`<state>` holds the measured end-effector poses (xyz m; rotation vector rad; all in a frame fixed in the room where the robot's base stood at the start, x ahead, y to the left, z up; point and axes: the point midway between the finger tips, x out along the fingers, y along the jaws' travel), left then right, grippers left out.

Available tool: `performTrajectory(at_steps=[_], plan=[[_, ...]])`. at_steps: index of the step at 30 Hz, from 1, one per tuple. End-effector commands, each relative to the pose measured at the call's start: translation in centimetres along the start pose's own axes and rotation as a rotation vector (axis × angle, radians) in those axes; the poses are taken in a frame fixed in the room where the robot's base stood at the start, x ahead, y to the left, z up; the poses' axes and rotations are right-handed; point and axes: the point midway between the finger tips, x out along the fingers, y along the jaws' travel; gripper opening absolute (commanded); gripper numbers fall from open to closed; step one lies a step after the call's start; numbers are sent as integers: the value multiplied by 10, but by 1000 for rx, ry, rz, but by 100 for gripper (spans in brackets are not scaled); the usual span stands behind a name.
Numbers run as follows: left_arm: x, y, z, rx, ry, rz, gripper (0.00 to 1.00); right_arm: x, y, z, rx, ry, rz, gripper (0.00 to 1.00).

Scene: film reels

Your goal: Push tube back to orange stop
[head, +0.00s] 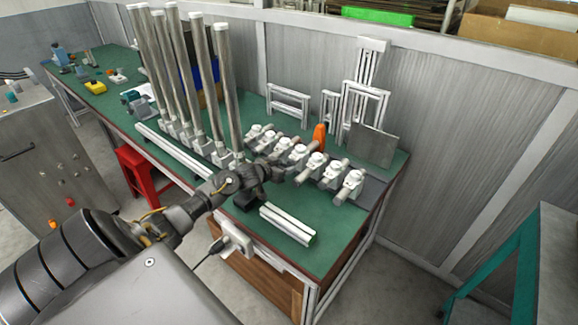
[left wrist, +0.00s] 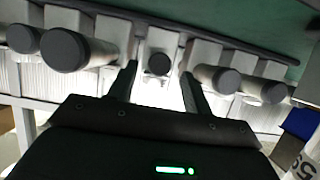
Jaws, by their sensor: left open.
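A row of short grey tubes lies in white holders (head: 315,160) on the green bench. An orange stop (head: 319,136) stands upright behind the row. My left gripper (head: 287,174) is at the front of the row, and its arm hides part of the near tubes. In the left wrist view my left gripper (left wrist: 160,88) is open. One dark-ended tube (left wrist: 158,65) shows between its fingers, its end looking smaller and farther back than the neighbours' ends. Whether the fingers touch it I cannot tell. The orange stop does not show in the wrist view. My right gripper is not in view.
Neighbouring tubes (left wrist: 65,50) sit close on both sides of the fingers. Tall upright tubes (head: 228,90) stand left of the row. A white profile bar (head: 287,224) lies near the bench's front edge. A grey plate (head: 373,146) stands at the back right.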

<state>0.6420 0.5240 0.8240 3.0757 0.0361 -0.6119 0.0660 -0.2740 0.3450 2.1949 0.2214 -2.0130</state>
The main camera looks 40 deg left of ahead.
Motion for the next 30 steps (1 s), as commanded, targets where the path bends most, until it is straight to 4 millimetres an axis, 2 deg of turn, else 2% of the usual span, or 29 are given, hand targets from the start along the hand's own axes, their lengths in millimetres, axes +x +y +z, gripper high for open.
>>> performTrajectory(at_steps=[3, 6, 17, 29, 30], plan=[[16, 0, 0, -1, 1, 0, 50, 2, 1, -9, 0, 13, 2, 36], [24, 1, 0, -1, 0, 0, 50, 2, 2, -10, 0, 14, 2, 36], [29, 1, 0, 2, -1, 1, 50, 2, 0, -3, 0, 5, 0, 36], [29, 1, 0, 1, -1, 1, 0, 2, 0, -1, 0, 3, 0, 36], [29, 1, 0, 1, -1, 1, 0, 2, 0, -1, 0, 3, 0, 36]])
